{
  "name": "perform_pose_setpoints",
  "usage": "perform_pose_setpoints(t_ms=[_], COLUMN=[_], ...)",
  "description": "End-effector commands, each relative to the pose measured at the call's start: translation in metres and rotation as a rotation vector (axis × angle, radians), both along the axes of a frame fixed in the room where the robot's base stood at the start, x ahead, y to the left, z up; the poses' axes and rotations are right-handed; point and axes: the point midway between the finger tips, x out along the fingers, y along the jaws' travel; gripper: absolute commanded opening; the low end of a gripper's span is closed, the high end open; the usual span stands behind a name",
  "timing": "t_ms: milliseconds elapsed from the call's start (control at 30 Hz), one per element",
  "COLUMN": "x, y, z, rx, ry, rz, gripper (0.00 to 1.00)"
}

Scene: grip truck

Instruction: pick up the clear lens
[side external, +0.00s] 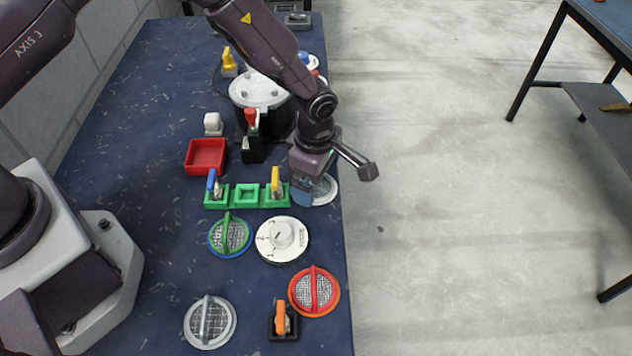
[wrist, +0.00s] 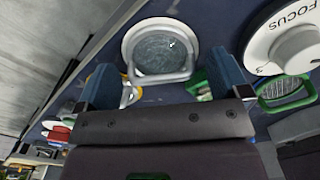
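A round lens with a pale rim and a clear, glassy middle (wrist: 160,50) lies on the blue table, its grey bar handle toward me in the wrist view. In the side view only part of its pale rim (side external: 331,190) shows near the table's right edge; my gripper hides the rest. My gripper (side external: 314,190) points down over it. In the wrist view its two blue fingers (wrist: 163,68) are wide apart, with the lens between and beyond them. Nothing is held. I cannot tell how high the fingertips are above the handle.
A green rack (side external: 246,194) with blue and yellow handled pieces stands left of my gripper. A white focus dial (side external: 282,240), green (side external: 230,236), red (side external: 314,291) and grey (side external: 210,322) mesh discs lie nearer. A red tray (side external: 206,156) and metal pot (side external: 260,92) stand behind.

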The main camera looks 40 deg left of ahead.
Motion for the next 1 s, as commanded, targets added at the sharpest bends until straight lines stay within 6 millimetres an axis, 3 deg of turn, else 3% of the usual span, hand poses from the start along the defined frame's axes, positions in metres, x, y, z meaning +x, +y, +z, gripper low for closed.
perform_pose_setpoints(t_ms=[33, 167, 200, 667, 867, 1000], x=[0.0, 0.0, 0.0, 0.001, -0.001, -0.021], y=[0.0, 0.0, 0.0, 0.0, 0.0, 0.008], z=[0.0, 0.0, 0.0, 0.008, 0.037, 0.06], rx=[0.0, 0.0, 0.0, 0.0, 0.0, 0.001], ry=[0.0, 0.0, 0.0, -0.002, -0.003, -0.002], rz=[0.0, 0.0, 0.0, 0.0, -0.002, 0.0], gripper=[0.82, 0.52, 0.5, 0.5, 0.5, 0.5])
